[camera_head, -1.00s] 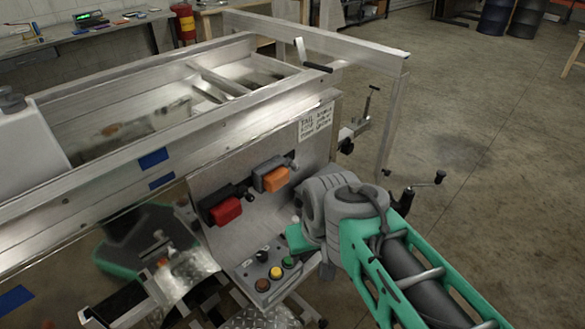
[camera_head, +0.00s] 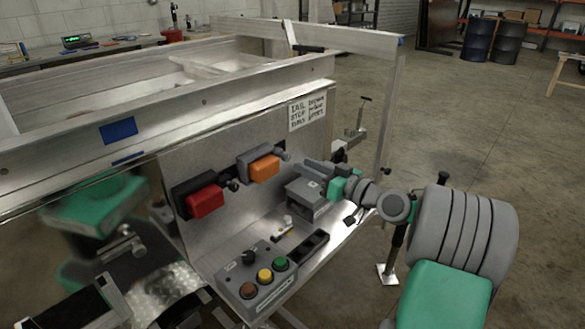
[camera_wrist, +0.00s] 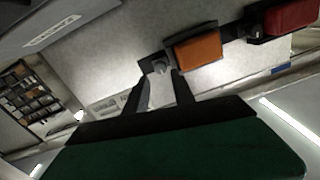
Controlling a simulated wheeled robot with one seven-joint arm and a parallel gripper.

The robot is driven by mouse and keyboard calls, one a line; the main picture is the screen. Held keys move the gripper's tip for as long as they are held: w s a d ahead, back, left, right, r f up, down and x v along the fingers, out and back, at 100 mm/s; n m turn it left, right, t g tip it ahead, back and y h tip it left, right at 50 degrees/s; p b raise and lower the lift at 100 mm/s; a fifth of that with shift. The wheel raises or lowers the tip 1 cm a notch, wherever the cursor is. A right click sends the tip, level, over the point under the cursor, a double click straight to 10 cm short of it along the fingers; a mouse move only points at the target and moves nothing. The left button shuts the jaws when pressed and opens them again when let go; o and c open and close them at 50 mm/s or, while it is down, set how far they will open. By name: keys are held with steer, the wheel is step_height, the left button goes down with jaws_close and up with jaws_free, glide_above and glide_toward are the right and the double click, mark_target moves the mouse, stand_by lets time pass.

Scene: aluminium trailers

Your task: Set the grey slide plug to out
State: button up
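A small grey knob-like piece (camera_head: 282,154), which seems to be the grey slide plug, sits at the right end of the orange block (camera_head: 264,168) on the upright panel. In the wrist view the grey piece (camera_wrist: 160,66) is beside the orange block (camera_wrist: 197,47). My gripper (camera_head: 316,170) is to the right of it in the head view. In the wrist view my gripper (camera_wrist: 160,80) has its two dark fingers apart, with the grey piece seen between and beyond their tips. Nothing shows held. I cannot tell whether the fingers touch it.
A red block (camera_head: 205,201) with a black knob is left on the panel. A grey box (camera_head: 305,203) stands close below my gripper. A button box (camera_head: 256,282) is at the front of the ledge. Open floor (camera_head: 490,130) lies to the right.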

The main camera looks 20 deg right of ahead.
mark_target(288, 159)
steer(key=x, duration=0.5)
steer(key=shift+w+a, duration=0.1)
steer(key=shift+c, duration=0.2)
jaws_close()
steer(key=shift+f, duration=0.1)
stand_by(0.9)
